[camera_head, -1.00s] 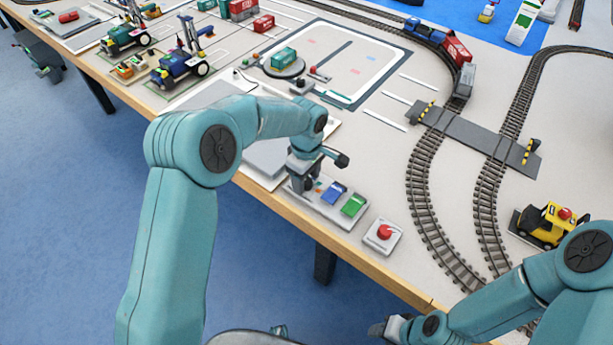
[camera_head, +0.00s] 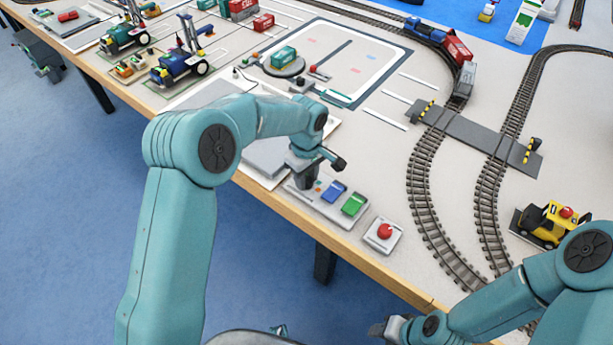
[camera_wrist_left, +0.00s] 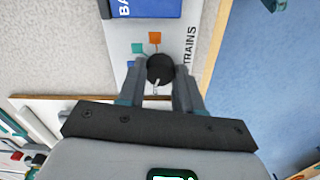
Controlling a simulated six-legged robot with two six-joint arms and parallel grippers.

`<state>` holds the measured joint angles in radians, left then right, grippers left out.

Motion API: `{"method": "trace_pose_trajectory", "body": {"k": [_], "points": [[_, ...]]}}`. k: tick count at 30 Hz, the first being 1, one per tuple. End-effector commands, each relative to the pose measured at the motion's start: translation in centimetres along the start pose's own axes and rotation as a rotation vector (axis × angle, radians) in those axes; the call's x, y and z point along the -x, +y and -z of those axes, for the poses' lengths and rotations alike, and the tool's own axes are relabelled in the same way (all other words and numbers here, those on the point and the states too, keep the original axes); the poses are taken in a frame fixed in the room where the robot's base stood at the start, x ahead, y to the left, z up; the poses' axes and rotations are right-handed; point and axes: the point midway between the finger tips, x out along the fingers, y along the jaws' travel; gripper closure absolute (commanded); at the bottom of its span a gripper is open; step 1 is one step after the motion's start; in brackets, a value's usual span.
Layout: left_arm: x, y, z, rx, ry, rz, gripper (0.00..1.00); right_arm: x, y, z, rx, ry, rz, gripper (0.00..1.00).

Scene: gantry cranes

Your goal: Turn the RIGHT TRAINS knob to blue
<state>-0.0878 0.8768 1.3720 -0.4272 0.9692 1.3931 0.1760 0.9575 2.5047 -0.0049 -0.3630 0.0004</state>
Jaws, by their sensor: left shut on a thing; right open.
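The TRAINS knob (camera_wrist_left: 160,68) is round and black, with a pale mark on its lower side in the left wrist view. It sits on a light panel (camera_wrist_left: 183,20) with "TRAINS" printed along its right. Orange (camera_wrist_left: 154,38), teal (camera_wrist_left: 138,48) and blue (camera_wrist_left: 131,64) marks curve around the knob's upper left; the blue one is partly hidden by a finger. My left gripper (camera_wrist_left: 160,82) is shut on the knob, a finger on each side. In the head view my left gripper (camera_head: 306,182) is over the panel's left part, hiding the knob. My right gripper (camera_head: 380,328) is open, away from the panel.
Beside the knob on the panel are a blue button (camera_head: 334,191) and a green button (camera_head: 354,204). A red push button (camera_head: 384,232) stands to the right, near the table's edge. Train tracks (camera_head: 424,190) and a yellow vehicle (camera_head: 546,224) are further right.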

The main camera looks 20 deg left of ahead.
Motion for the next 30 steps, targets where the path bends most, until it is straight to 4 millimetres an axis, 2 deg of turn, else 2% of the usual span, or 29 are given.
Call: {"method": "trace_pose_trajectory", "body": {"k": [12,30], "points": [[-0.02,0.01,-0.04,-0.384,-0.001,0.0,0.96,-0.84,0.3,0.02,0.0,0.0,0.0,0.57],[0.05,0.01,-0.04,-0.936,-0.001,0.0,0.96,-0.98,0.35,0.02,0.0,0.0,0.0,0.57]]}}
